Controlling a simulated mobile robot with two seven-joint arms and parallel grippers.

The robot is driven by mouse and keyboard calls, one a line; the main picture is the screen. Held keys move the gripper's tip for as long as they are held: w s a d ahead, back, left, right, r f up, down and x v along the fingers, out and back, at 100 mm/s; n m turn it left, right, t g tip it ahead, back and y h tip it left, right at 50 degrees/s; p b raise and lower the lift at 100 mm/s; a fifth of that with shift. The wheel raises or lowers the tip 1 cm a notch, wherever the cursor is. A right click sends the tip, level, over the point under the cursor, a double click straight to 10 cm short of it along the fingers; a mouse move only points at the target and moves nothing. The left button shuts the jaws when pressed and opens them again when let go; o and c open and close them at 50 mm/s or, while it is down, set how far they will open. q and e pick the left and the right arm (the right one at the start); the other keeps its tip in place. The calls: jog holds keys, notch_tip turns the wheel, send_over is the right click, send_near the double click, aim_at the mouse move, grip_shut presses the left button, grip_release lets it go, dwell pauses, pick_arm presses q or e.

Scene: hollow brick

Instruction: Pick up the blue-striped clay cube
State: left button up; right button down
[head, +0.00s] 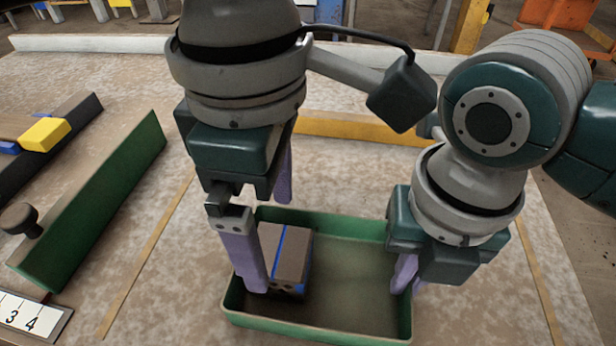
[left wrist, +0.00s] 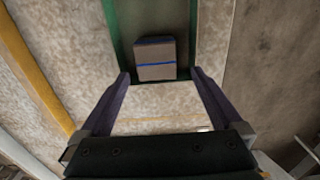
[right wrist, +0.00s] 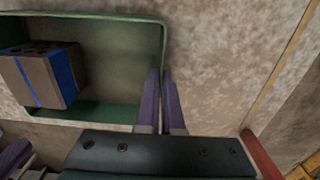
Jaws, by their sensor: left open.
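The blue-striped clay cube (head: 294,252) is grey-brown with a blue stripe and dark holes in one side. It sits at the left end of a green tray (head: 330,325). It also shows in the left wrist view (left wrist: 155,69) and the right wrist view (right wrist: 38,80). My left gripper (head: 268,245) is open above the tray's left end, one finger partly in front of the cube. In the left wrist view the cube lies ahead, between the lines of the two fingers (left wrist: 160,76). My right gripper (head: 406,280) is shut and empty at the tray's right wall (right wrist: 160,74).
A long green block (head: 95,205) and a dark rail with a yellow piece (head: 45,134) lie at the left. A numbered white card (head: 30,318) is at the lower left. A yellow bar (head: 365,128) lies behind the tray. The tray's right part is empty.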

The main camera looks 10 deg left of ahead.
aim_at(279, 250)
pick_arm(q)
jog(key=f, duration=0.8)
jog(key=shift+w+d+f, duration=0.2)
jog(key=shift+w, duration=0.1)
jog(key=c, duration=1.3)
jog(key=shift+r, duration=0.1)
notch_tip(279, 250, up, 10)
